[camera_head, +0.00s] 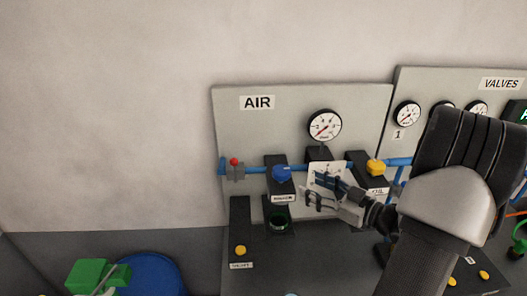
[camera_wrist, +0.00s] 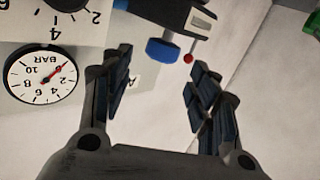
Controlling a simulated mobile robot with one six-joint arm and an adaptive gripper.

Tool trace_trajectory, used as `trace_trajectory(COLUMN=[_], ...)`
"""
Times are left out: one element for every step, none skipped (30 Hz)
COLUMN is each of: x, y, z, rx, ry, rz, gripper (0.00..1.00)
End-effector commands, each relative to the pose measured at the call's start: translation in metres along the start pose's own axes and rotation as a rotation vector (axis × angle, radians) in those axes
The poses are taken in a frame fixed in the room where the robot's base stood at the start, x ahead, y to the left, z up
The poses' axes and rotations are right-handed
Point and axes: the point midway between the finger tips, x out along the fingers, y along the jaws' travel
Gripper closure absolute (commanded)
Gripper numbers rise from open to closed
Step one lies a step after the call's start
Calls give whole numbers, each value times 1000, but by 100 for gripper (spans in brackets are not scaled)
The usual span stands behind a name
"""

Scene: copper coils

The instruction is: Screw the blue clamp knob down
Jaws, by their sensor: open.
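In the wrist view, which is turned over, a blue knob (camera_wrist: 163,50) shows beyond and between the fingertips, nearer the top edge. My gripper (camera_wrist: 160,78) is open and empty, its two dark padded fingers spread wide. It is apart from the knob, with a visible gap. The knob's underside and thread cannot be made out.
The AIR panel (camera_head: 225,120) carries a pressure gauge (camera_head: 324,126). A red-topped valve (camera_head: 234,164) is left of the knob and a yellow knob (camera_head: 376,166) is right. The wall at left is bare.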

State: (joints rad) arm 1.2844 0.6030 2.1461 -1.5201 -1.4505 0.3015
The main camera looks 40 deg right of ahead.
Motion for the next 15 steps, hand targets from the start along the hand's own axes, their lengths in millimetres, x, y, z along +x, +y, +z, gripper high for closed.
trace_trajectory(x=[-10,-13,-17,-19,-20,-20,-18,-16,-12,-7,-2,5,11,17,26], y=[0,-2,-3,-4,-5,-6,-6,-6,-7,-7,-8,-8,-8,-8,-9], z=[-1,0,0,0,0,0,0,0,0,-1,-1,-2,-2,-3,-4], rx=[40,55,73,81,87,92,93,94,93,92,92,92,91,91,90], ry=[34,51,69,79,86,93,96,97,97,96,95,95,95,95,95], rz=[-11,-18,-26,-31,-35,-39,-41,-42,-42,-42,-44,-43,-45,-44,-45], gripper=[45,45,45,45,45,45,45,45,45,45,45,45,45,45,45])
